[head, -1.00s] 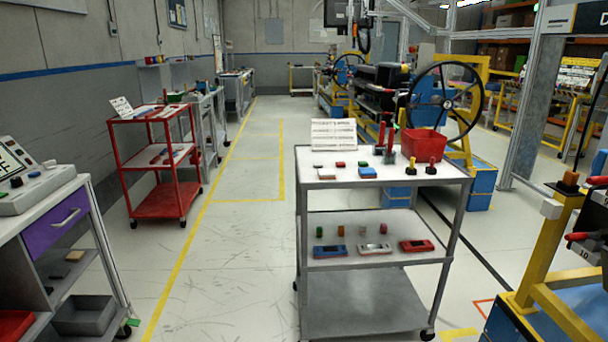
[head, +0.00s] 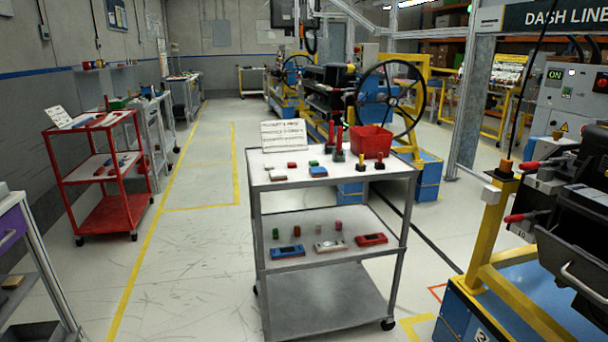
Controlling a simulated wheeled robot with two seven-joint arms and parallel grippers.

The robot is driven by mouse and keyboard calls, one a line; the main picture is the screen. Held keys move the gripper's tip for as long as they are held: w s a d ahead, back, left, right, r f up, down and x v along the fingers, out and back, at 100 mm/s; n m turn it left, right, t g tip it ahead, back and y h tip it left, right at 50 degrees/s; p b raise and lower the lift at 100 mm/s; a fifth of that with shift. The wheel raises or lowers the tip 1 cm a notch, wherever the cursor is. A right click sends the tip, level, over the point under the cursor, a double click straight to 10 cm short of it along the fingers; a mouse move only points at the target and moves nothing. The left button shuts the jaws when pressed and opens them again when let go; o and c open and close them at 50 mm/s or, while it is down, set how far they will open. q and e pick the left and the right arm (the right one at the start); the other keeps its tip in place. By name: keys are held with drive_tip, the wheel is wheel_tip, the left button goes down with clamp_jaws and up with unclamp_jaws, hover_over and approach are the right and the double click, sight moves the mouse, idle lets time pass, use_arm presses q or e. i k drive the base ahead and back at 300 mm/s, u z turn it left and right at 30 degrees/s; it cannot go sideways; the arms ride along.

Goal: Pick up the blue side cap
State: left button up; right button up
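A small blue piece (head: 318,171) lies on the top shelf of the grey cart, near the front edge; it is the most clearly blue small part up there. On the lower shelf lies a larger blue-cased module (head: 287,251). I cannot tell from this distance which blue part is the side cap. Neither of my grippers is in view.
The grey cart (head: 325,295) stands ahead with small coloured parts, a sign (head: 284,135) and a red bin (head: 371,142) on top. A red cart (head: 110,219) stands left, a yellow-framed dashboard station (head: 487,240) right. Floor is free between the carts.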

sight(315, 172)
drive_tip(key=z, duration=0.6)
drive_tip(key=i, duration=1.25)
